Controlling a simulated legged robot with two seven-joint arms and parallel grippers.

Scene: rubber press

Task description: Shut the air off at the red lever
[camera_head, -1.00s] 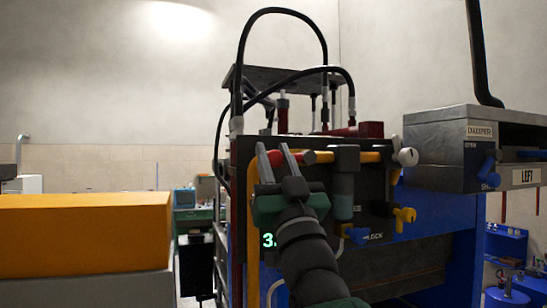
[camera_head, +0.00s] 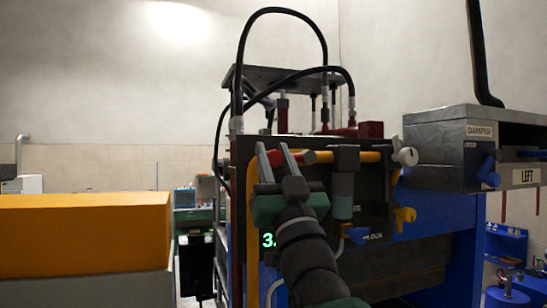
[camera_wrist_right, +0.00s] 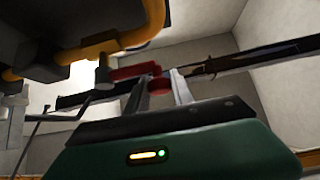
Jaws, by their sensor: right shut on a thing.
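The red lever (camera_head: 309,157) lies level along the yellow pipe at the upper front of the dark press panel. My right gripper (camera_head: 273,150) reaches up from below, one finger on each side of the lever's red end. It is shut on the lever. In the right wrist view the red lever (camera_wrist_right: 133,71) runs from the pipe fitting to the gripper (camera_wrist_right: 158,84), and its round red end shows between the fingers. My left gripper is not in view.
The yellow pipe (camera_head: 252,190) bends down the panel's left side. A filter bowl (camera_head: 343,190), a pale round knob (camera_head: 408,157) and a yellow valve handle (camera_head: 404,219) sit to the right. A grey box labelled LEFT (camera_head: 432,150) juts out at right. An orange-topped block (camera_head: 85,235) stands at left.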

